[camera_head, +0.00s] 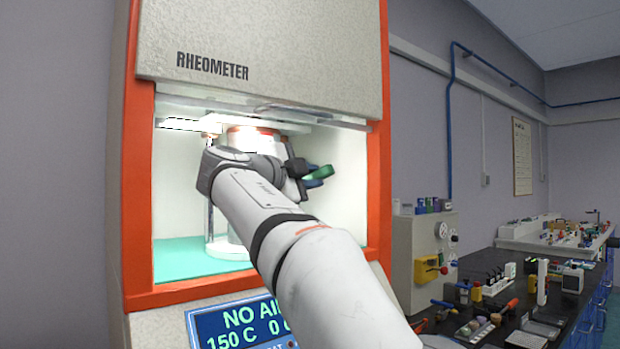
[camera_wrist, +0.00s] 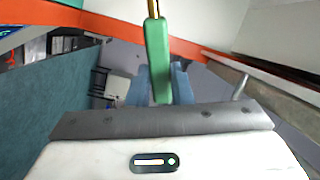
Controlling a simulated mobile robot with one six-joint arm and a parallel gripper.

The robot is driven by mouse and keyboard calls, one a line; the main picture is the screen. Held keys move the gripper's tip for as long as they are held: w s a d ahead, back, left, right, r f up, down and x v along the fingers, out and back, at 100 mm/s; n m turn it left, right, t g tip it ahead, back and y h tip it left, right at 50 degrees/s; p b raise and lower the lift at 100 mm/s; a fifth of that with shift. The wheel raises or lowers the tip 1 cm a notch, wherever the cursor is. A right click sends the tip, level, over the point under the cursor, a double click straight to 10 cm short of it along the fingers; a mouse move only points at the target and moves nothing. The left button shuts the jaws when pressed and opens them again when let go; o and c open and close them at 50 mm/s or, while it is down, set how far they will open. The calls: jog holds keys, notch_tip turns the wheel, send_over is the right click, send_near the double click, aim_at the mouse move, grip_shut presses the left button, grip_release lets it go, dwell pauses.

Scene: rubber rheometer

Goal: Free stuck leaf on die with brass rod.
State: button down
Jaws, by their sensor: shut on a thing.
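My gripper (camera_head: 303,174) is inside the lit chamber of the rheometer (camera_head: 378,200), in the right part of the opening. In the wrist view its two blue fingers (camera_wrist: 160,88) are shut on the green handle (camera_wrist: 157,50) of the brass rod (camera_wrist: 153,8). The green handle (camera_head: 320,173) also shows beside my gripper in the head view, but the rod is hard to make out there. Behind my arm stand the die parts, with an orange-ringed upper die (camera_head: 262,131) and a pale round lower part (camera_head: 226,247). I cannot make out the stuck leaf.
The chamber's orange frame (camera_head: 138,200) surrounds the opening, with a clear shield edge (camera_head: 200,103) across its top. A display (camera_head: 235,325) reads "NO AI", partly hidden by my arm. A dark bench (camera_head: 560,310) with many small items stands at right.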

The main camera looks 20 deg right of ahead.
jog(key=shift+r, duration=0.2)
jog(key=s+d+r+b, duration=0.1)
jog(key=s+d+b, duration=0.3)
jog(key=s, duration=0.5)
jog(key=s+d+r+b, duration=0.2)
jog(key=s+b, duration=0.3)
jog(key=s, duration=0.4)
jog(key=shift+s+d+b, duration=0.25)
jog(key=shift+d+b, duration=0.15)
jog(key=shift+d, duration=0.45)
jog(key=shift+r, duration=0.1)
jog(key=w+a+p, duration=0.5)
jog(key=w+p, duration=0.2)
jog(key=w, duration=0.5)
jog(key=shift+w+a, duration=0.15)
jog(key=shift+w, duration=0.15)
